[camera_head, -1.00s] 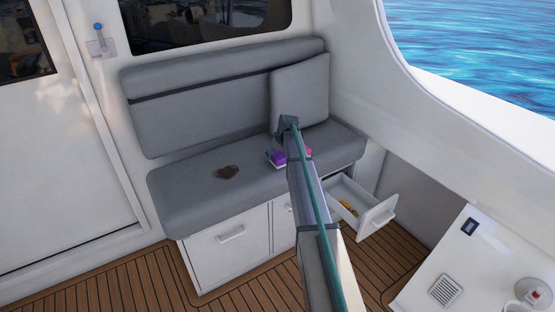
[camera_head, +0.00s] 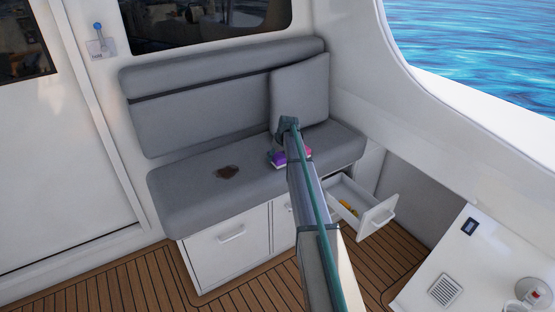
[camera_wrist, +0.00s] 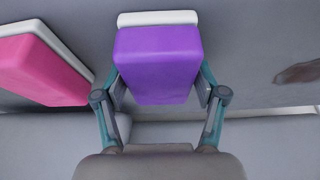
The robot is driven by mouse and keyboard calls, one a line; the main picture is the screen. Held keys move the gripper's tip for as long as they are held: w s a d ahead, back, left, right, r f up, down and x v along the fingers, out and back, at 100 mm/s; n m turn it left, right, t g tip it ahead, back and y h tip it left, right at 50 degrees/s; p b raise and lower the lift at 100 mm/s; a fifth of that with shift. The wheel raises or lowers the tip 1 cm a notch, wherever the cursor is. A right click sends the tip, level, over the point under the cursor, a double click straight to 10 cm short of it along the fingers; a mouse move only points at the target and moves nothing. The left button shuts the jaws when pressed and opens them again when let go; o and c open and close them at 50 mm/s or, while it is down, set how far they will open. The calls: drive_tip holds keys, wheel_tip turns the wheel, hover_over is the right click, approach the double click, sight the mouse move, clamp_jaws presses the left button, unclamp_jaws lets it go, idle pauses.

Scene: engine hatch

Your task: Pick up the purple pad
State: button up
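The purple pad (camera_wrist: 158,65), a block with a white backing, lies between the two fingers of my gripper (camera_wrist: 161,92) in the wrist view. The fingers stand on either side of it. A narrow gap shows at the right finger, and contact on the left is unclear. My gripper looks open around the pad. In the head view the purple pad (camera_head: 278,160) shows on the grey seat, partly hidden by my arm.
A pink pad (camera_wrist: 45,68) with white backing lies close to the left in the wrist view. A brown object (camera_head: 228,172) lies on the seat (camera_head: 190,195). An open drawer (camera_head: 365,207) with yellow items juts out below. A backrest cushion (camera_head: 302,88) stands behind.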

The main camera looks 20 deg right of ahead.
sight(277, 154)
drive_tip(key=c, duration=0.7)
drive_tip(key=shift+r, duration=0.1)
drive_tip(key=shift+r, duration=0.35)
wheel_tip(277, 154, up, 2)
drive_tip(key=shift+r, duration=0.1)
drive_tip(key=s+a+r, duration=0.1)
drive_tip(key=s+r, duration=0.2)
drive_tip(key=s, duration=0.1)
drive_tip(key=s+a+r+b, duration=0.1)
drive_tip(key=s+r, duration=0.3)
drive_tip(key=s, duration=0.1)
drive_tip(key=s+a+r, duration=0.2)
drive_tip(key=s+r, duration=0.1)
drive_tip(key=s, duration=0.1)
drive_tip(key=shift+s+r, duration=0.2)
drive_tip(key=shift+s, duration=0.05)
